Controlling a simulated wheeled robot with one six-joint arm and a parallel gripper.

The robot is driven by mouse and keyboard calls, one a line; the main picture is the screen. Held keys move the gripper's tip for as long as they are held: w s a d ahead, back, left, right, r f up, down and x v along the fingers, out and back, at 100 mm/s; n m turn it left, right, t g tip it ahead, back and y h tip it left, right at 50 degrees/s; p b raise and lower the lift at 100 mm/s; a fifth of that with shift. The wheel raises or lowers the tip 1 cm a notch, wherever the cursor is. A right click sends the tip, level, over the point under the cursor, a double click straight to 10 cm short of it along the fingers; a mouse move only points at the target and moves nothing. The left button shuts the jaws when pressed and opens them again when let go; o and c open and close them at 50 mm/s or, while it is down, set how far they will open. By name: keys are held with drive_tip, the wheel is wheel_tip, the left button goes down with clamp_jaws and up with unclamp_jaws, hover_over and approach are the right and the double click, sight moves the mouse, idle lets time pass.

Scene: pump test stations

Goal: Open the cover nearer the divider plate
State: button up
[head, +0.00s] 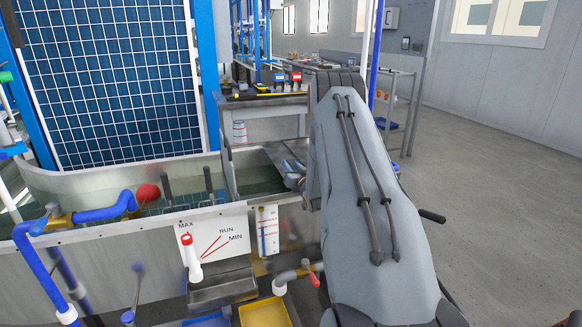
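A thin upright plate (229,168) crosses the metal water tank (110,245) and looks like the divider plate. To its left, two dark upright handles (207,180) rise from a low bluish piece inside the tank; I cannot tell whether these belong to covers. To its right, a flat grey panel (287,152) lies at the tank's top, partly hidden by my arm; it may be a cover. My gripper seems to be at the bluish-grey metal parts (292,172) beside my arm, over the tank's right part. My arm hides most of it, so its fingers and any contact are unclear.
A red ball (147,193) and a blue pipe (105,208) are at the tank's left. The floor at right (500,210) is clear.

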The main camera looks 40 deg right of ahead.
drive_tip(key=shift+p+v, duration=0.35)
drive_tip(key=shift+v, duration=3.55)
drive_tip(key=shift+r, duration=0.1)
